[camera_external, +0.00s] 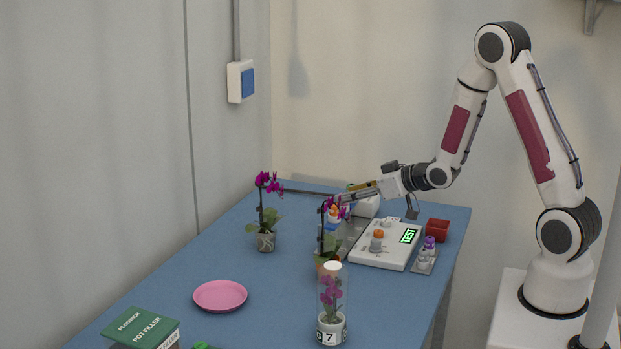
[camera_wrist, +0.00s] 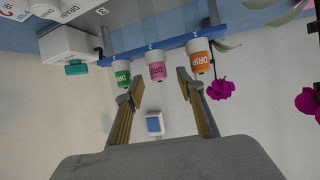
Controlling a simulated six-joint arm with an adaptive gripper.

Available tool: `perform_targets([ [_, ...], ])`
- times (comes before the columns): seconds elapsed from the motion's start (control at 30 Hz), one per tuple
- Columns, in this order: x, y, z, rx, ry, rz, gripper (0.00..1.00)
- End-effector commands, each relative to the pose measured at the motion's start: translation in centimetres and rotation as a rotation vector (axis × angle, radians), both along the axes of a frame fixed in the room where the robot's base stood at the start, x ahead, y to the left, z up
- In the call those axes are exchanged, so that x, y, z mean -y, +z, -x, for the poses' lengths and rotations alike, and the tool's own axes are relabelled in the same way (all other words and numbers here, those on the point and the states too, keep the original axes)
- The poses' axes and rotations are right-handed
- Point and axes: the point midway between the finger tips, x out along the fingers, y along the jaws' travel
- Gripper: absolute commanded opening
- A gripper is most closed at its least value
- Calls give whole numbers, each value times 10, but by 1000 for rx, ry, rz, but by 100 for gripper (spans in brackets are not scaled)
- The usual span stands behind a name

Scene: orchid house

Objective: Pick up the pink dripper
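The pink dripper (camera_wrist: 157,71) is a white-topped cup with a pink band marked DRIP, on a blue bar in the wrist view. A green dripper (camera_wrist: 121,73) is left of it and an orange dripper (camera_wrist: 200,62) right of it. My gripper (camera_wrist: 160,84) is open and empty, its fingertips apart on either side of the pink dripper in the picture; the remaining depth to it is hard to tell. In the external view my gripper (camera_external: 347,193) is over the far part of the blue table, and an orchid and the gripper hide the pink dripper.
Potted orchids (camera_external: 265,215) stand close to the rack, with magenta flowers (camera_wrist: 220,89) near my right finger in the wrist view. A white test device (camera_external: 378,258), red pot (camera_external: 437,230) and glass cylinder (camera_external: 332,312) are on the table. A pink saucer (camera_external: 220,296) lies nearer left.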

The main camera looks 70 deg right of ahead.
Motion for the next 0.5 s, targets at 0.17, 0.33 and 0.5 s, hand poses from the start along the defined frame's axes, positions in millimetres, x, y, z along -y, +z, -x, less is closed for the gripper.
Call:
perform_targets([
  [0.17, 4, -9, -15, -1, 1, -1, 38],
  [0.33, 6, -13, -25, -1, 1, -1, 38],
  [0.5, 7, -14, -27, 0, 1, 0, 38],
])
